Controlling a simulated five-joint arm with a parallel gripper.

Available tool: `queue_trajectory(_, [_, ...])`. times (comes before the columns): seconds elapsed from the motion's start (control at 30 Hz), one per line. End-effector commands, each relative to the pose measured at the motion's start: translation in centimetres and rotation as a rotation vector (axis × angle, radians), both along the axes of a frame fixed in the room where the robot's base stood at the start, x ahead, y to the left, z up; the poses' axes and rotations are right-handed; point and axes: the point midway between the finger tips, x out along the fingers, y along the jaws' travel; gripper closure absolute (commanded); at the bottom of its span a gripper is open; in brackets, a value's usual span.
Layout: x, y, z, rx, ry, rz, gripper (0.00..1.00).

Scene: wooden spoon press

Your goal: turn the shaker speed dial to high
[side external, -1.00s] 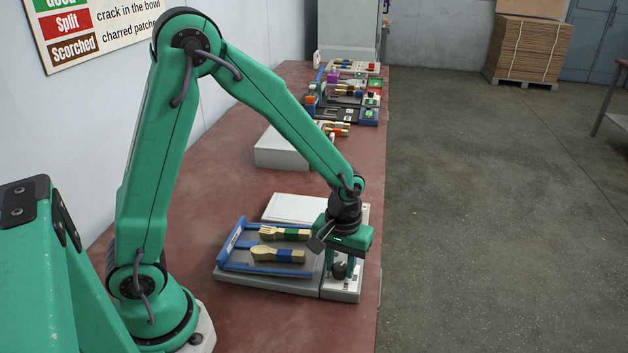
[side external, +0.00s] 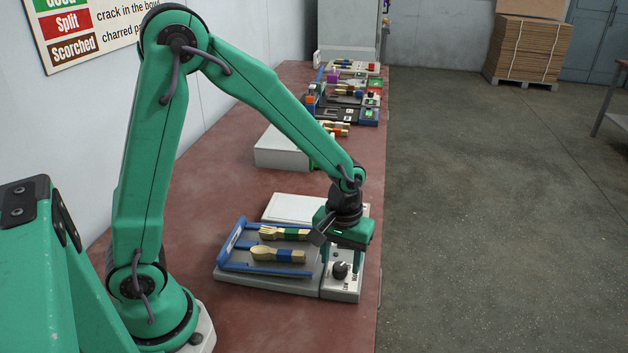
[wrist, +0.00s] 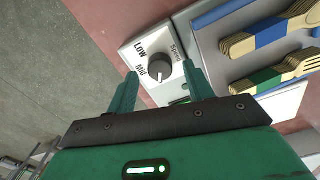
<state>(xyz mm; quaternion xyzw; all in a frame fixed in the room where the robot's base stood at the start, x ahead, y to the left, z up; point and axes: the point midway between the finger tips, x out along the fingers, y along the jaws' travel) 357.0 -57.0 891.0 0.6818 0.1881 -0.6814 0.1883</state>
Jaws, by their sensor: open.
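The speed dial (side external: 340,270) is a black round knob on a light grey panel (side external: 341,291) at the front right of the shaker. In the wrist view the dial (wrist: 158,67) shows a white pointer line facing down the picture, away from LOW and past the side of the Mid label. The LOW and Mid labels are readable; I cannot read a High label. My gripper (side external: 343,257) is above the dial, pointing down, open and empty. In the wrist view my gripper (wrist: 160,72) has one finger on each side of the dial, apart from it.
A blue-railed tray (side external: 268,271) with wooden utensils in coloured bands lies left of the panel. A white flat block (side external: 291,207) is behind it. More fixtures (side external: 345,95) stand farther along the red bench. The bench edge (side external: 379,300) is close on the right.

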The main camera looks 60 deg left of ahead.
Motion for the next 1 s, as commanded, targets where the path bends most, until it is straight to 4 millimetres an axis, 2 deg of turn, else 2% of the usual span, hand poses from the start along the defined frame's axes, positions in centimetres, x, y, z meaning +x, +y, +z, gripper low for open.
queue_trajectory(0.3, [0.1, 0.0, 4.0, -0.001, -0.004, 0.0, 0.48])
queue_trajectory(0.5, [0.0, 0.0, 5.7, 0.0, -0.002, 0.001, 0.48])
queue_trajectory(1.0, [-0.1, 0.1, 6.2, 0.0, -0.004, -0.002, 0.48])
